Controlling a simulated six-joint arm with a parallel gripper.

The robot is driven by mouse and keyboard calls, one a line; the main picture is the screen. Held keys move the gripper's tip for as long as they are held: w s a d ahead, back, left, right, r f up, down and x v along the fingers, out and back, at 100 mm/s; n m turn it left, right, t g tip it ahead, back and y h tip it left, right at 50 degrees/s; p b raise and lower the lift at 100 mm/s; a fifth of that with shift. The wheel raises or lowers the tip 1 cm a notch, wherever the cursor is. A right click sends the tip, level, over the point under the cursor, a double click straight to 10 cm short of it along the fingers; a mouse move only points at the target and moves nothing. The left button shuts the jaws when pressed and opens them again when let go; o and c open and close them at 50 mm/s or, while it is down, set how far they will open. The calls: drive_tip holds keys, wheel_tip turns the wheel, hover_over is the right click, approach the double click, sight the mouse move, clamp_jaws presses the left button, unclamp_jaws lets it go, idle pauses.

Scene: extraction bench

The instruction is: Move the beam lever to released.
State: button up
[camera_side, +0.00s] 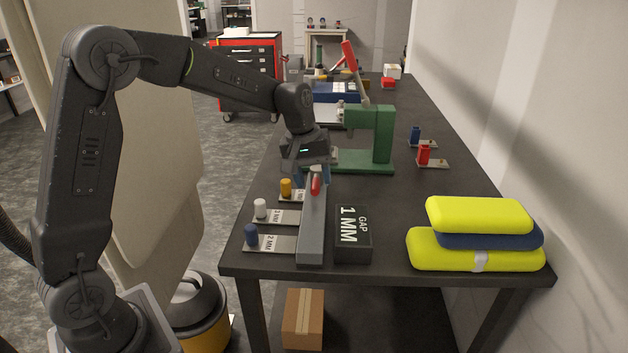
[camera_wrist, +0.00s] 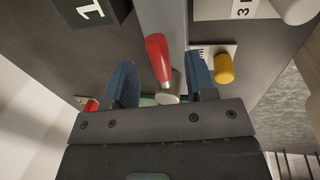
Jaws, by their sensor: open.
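The beam lever (camera_side: 315,185) has a red handle and stands at the far end of the long grey beam (camera_side: 312,235). In the wrist view the red handle (camera_wrist: 158,58) shows between the two blue fingers, with a pale round end at its base. My gripper (camera_side: 312,174) is directly over the far end of the beam. In the wrist view my gripper (camera_wrist: 160,66) is open, with one finger on each side of the handle and visible gaps. The fingers partly hide the lever's base in the side view.
A black "GAP 1 MM" block (camera_side: 352,233) stands right of the beam. Plates with blue (camera_side: 251,235), white (camera_side: 260,208) and orange (camera_side: 286,188) knobs lie left. A green press (camera_side: 382,140) with a raised red-handled lever stands behind. Yellow cases (camera_side: 480,215) fill the right corner.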

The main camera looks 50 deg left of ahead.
drive_tip(key=shift+f, duration=0.6)
clamp_jaws()
